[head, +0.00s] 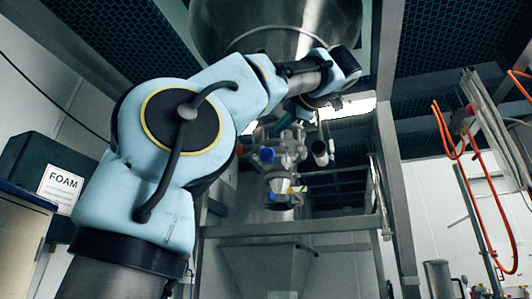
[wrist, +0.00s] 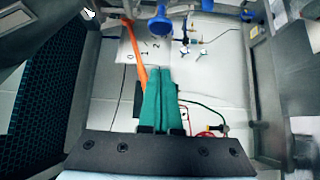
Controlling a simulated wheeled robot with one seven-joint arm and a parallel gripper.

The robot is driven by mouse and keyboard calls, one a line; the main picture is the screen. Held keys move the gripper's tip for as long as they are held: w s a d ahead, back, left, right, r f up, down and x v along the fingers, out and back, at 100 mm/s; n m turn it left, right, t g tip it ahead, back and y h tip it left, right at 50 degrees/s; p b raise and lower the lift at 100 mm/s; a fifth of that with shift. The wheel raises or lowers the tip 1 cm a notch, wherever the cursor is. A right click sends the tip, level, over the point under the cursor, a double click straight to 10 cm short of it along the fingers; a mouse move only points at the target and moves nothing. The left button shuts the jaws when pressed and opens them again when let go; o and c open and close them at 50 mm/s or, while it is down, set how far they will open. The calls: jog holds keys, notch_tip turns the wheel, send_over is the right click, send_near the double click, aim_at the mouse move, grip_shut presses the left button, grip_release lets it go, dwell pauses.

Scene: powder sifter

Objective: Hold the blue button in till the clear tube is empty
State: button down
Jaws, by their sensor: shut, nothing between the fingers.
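My gripper's two green fingers (wrist: 160,72) lie together, shut and empty, in the wrist view. A round blue part (wrist: 160,28), which may be the blue button, is just beyond and above the fingertips there, with a visible gap in the picture. In the head view a blue round part (head: 267,155) sits on the metal fittings under the large steel vessel. A small green patch (head: 284,121) above it may be my fingers, mostly hidden by my arm. I cannot pick out the clear tube for certain, nor tell whether anything is in it.
A large steel vessel (head: 285,25) hangs above, with frame posts (head: 388,130) around. A cross rail (head: 290,230) runs below the fittings. Orange hoses (head: 470,150) hang at the right. A dark box with a FOAM label (head: 62,187) is at the left.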

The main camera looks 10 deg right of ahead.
aim_at(271, 155)
jog(key=shift+w, duration=0.15)
jog(key=shift+w+d+p+x, duration=0.15)
jog(key=shift+d+p+x, duration=0.4)
jog(key=shift+x, duration=1.55)
jog(key=shift+w+d+p+x, duration=0.15)
jog(key=shift+d+p+x, duration=0.4)
jog(key=shift+x, duration=1.55)
jog(key=shift+w+d+p+x, duration=0.2)
jog(key=shift+p+x, duration=0.6)
jog(key=shift+x, duration=1.3)
jog(key=shift+w+d+r+p, duration=0.1)
jog(key=shift+w+d+p, duration=0.2)
jog(key=shift+w+p, duration=0.25)
jog(key=shift+w+d+r+p, duration=0.1)
jog(key=shift+w+d+p, duration=0.25)
jog(key=shift+w, duration=0.2)
jog(key=shift+f, duration=0.15)
jog(key=shift+w+d+f, duration=0.1)
jog(key=shift+w+f, duration=0.05)
jog(key=shift+f, duration=0.05)
